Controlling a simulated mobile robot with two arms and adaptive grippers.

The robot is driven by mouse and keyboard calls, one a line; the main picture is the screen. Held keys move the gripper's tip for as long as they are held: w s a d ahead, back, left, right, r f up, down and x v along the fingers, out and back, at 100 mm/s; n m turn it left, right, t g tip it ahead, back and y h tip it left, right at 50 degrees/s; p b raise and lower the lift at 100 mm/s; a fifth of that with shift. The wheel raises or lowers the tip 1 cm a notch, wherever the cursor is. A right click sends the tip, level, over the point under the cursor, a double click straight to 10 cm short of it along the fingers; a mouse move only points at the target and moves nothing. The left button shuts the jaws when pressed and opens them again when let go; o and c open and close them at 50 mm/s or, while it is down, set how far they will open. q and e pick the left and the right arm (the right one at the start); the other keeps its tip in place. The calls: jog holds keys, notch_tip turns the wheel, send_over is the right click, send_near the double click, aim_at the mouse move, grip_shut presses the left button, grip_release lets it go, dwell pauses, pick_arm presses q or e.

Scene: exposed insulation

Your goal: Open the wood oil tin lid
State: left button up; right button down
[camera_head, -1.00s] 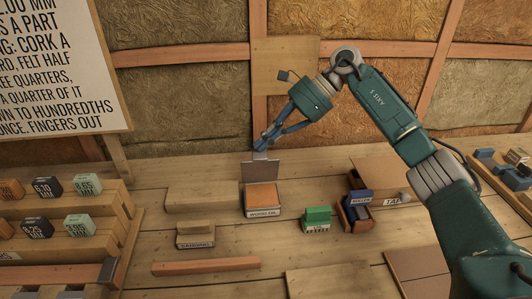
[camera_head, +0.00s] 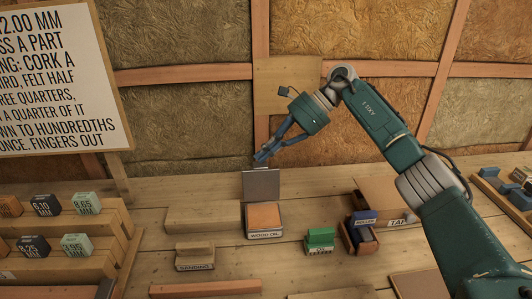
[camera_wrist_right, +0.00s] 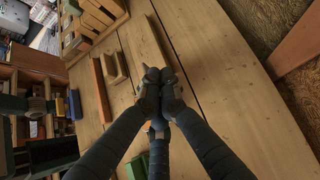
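The wood oil tin (camera_head: 264,218) stands on the bench in the middle of the head view, an orange-brown block inside it and a label on its front. Its grey lid (camera_head: 261,186) stands up at the tin's back edge, so the tin is open. My right gripper (camera_head: 261,158) is just above the lid's top edge; I cannot tell if it touches. In the right wrist view its fingers (camera_wrist_right: 160,76) are together and nothing shows between them. The tin cannot be made out there. My left gripper is not in view.
A plain wooden block (camera_head: 203,217) is left of the tin, with a sanding block (camera_head: 195,257) in front. A green block (camera_head: 320,238) and a small box with blue blocks (camera_head: 362,234) are to the right. Stepped racks (camera_head: 95,230) stand at the left.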

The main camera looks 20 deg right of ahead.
aim_at(266, 163)
jog(key=f, duration=0.1)
jog(key=s+f, duration=0.1)
jog(key=f, duration=0.1)
jog(key=shift+f+g, duration=0.15)
jog(key=shift+g, duration=0.15)
jog(key=c, duration=1.9)
grip_release()
jog(key=shift+c, duration=0.2)
jog(key=shift+w+f, duration=0.15)
jog(key=shift+r, duration=0.2)
jog(key=shift+d+r, duration=0.2)
jog(key=shift+r, duration=0.1)
jog(key=w+v, duration=0.1)
jog(key=v, duration=1.1)
jog(key=shift+s+a+r, duration=0.25)
jog(key=shift+s+r, duration=0.15)
jog(key=shift+r, duration=0.15)
